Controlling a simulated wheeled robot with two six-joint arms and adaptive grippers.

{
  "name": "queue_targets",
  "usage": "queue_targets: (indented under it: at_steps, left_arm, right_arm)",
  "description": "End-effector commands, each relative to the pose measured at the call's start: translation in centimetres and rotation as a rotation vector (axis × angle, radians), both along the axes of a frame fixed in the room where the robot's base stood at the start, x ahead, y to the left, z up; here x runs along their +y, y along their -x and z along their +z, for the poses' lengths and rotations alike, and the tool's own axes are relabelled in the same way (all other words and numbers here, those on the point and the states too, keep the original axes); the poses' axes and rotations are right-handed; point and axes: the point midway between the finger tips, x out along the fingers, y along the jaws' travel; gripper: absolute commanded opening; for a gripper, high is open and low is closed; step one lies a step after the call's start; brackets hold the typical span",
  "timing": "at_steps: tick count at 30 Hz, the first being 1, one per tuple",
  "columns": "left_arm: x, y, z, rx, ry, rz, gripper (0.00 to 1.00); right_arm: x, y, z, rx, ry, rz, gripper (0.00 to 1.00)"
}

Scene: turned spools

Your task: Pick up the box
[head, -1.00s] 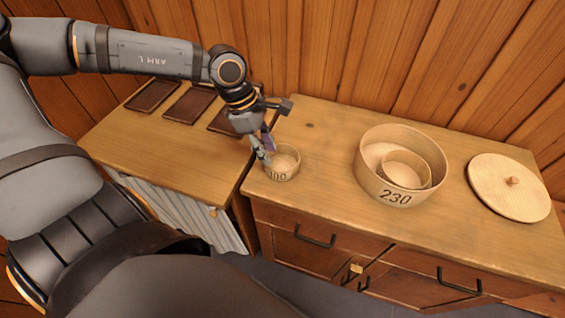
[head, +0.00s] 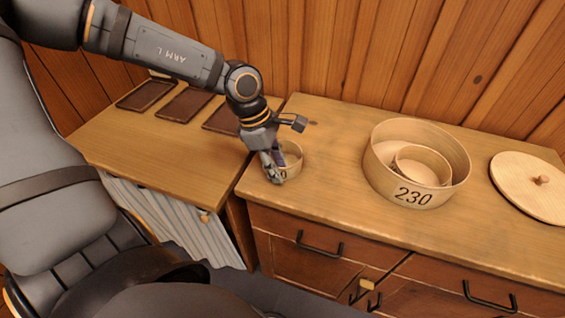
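A small round wooden box (head: 295,162) without a lid stands near the left end of the right-hand cabinet top. My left gripper (head: 275,168) points down at its left side. One finger is in front of the wall and hides most of the box's number; the other seems to be at or inside the rim. I cannot tell whether the fingers press on the wall. A large round open box marked 230 (head: 413,194) stands to the right, with a smaller round box (head: 423,166) inside it. My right gripper is not in view.
Dark flat trays (head: 184,103) lie on the lower, curtained counter (head: 150,150) at the left. The cabinet top (head: 325,195) is clear between the small and large boxes.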

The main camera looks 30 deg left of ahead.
Motion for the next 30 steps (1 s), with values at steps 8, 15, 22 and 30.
queue_targets:
  at_steps: [8, 15, 22, 30]
  left_arm:
    - [-0.16, -0.07, -0.56, -0.001, 0.000, -0.001, 0.31]
    - [-0.16, -0.07, -0.55, -0.001, 0.000, -0.001, 0.00]
    - [-0.15, -0.07, -0.54, -0.002, 0.001, -0.001, 0.00]
    - [-0.13, -0.10, -0.18, -0.002, 0.000, 0.001, 0.00]
  right_arm:
    - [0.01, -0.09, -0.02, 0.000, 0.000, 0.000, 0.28]
    - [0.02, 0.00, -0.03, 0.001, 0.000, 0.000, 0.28]
    - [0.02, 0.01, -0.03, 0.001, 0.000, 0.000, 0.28]
    - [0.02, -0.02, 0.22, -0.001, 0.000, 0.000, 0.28]
